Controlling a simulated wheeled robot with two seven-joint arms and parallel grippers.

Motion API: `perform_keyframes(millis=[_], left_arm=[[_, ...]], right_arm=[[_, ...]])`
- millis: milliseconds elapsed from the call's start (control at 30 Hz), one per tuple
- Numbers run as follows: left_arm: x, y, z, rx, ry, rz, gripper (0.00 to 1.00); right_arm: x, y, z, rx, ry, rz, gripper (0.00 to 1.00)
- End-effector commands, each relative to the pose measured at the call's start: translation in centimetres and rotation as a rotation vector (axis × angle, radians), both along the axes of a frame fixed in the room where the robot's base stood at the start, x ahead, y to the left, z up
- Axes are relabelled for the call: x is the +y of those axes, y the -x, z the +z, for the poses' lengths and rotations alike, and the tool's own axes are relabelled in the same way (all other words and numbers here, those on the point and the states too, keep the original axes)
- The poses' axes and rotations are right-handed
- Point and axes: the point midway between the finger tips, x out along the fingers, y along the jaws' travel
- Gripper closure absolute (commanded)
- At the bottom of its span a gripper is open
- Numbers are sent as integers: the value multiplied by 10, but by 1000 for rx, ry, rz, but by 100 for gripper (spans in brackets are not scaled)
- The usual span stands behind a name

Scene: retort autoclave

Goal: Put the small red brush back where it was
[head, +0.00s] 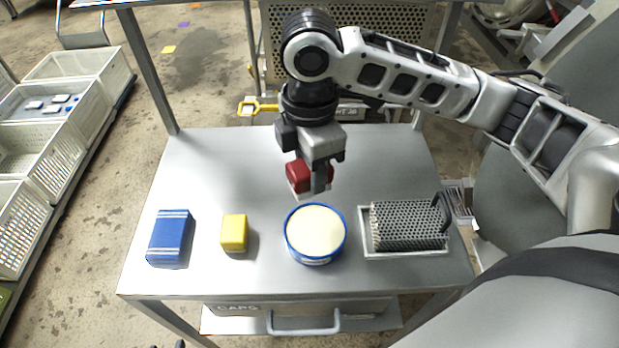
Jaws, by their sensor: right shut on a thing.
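The small red brush (300,176) is a red block with a pale edge along its underside. My right gripper (322,182) is shut on it and holds it above the grey table, just behind the round blue-rimmed tub. The gripper points down, and its fingers hide part of the brush. My left gripper is not in view.
On the table (210,178) stand a blue box (170,238), a yellow block (234,232), a blue-rimmed tub (315,233) with a cream top, and a perforated metal basket (408,226) in a tray. The table's back left is clear. White crates (85,68) stand at left.

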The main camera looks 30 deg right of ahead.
Motion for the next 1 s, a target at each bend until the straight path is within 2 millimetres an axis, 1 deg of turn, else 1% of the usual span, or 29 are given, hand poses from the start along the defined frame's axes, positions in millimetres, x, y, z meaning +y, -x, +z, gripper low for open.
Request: perform_keyframes(millis=[33, 100, 300, 400, 500, 667, 767, 867, 1000], left_arm=[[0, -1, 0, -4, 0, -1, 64], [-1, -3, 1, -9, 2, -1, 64], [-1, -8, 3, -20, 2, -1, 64], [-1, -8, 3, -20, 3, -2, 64], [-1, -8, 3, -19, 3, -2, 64], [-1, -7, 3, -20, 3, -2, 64], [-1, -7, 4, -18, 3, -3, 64], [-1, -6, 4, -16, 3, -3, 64], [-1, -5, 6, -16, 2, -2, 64]], right_arm=[[1, 2, -1, 0, -1, 110, 80], [2, 4, -1, 0, -2, 276, 80], [4, 9, -2, -1, -2, 727, 80], [5, 11, -3, -1, -2, 911, 80], [6, 12, -3, -2, -1, 1047, 80], [5, 12, -4, -2, -1, 1160, 80], [0, 2, -8, 0, 0, 1175, 80], [-10, -16, -17, 1, 0, 1174, 80], [-26, -48, -32, 2, -1, 1172, 80]])
